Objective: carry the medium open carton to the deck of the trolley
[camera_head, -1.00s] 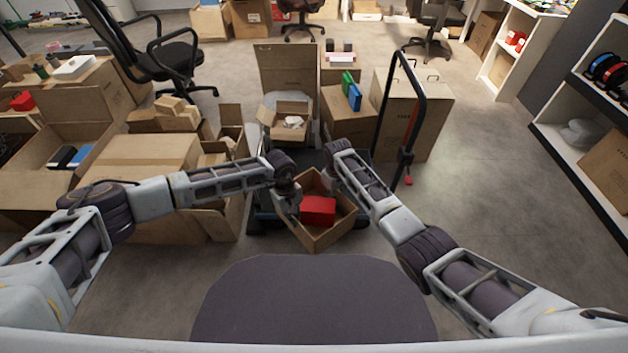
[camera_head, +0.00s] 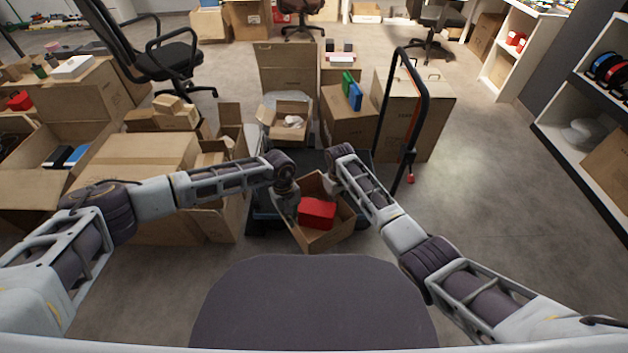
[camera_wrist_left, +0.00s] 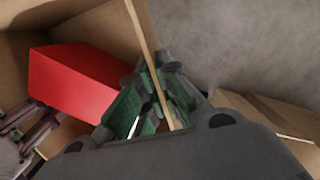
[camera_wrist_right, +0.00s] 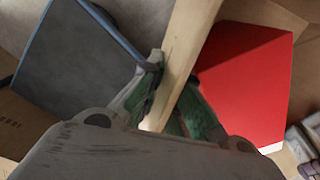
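The medium open carton (camera_head: 335,232) hangs between my two grippers in the head view, turned cornerwise, with a red box (camera_head: 317,213) inside. My left gripper (camera_wrist_left: 155,95) has its green-padded fingers on both sides of one carton wall and is shut on it. My right gripper (camera_wrist_right: 172,105) is shut on another wall of the carton. The trolley's dark, blue-edged deck (camera_head: 265,212) lies behind and partly below the carton. Part of the deck (camera_wrist_right: 75,60) also shows in the right wrist view. I cannot tell whether the carton touches the deck.
The trolley's black and orange handle (camera_head: 421,100) stands upright at the right. A small open carton (camera_head: 287,125) and a carton with blue and green items on it (camera_head: 345,118) stand behind. Large cartons (camera_head: 140,170) crowd the left. The floor at the right (camera_head: 490,200) is clear.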

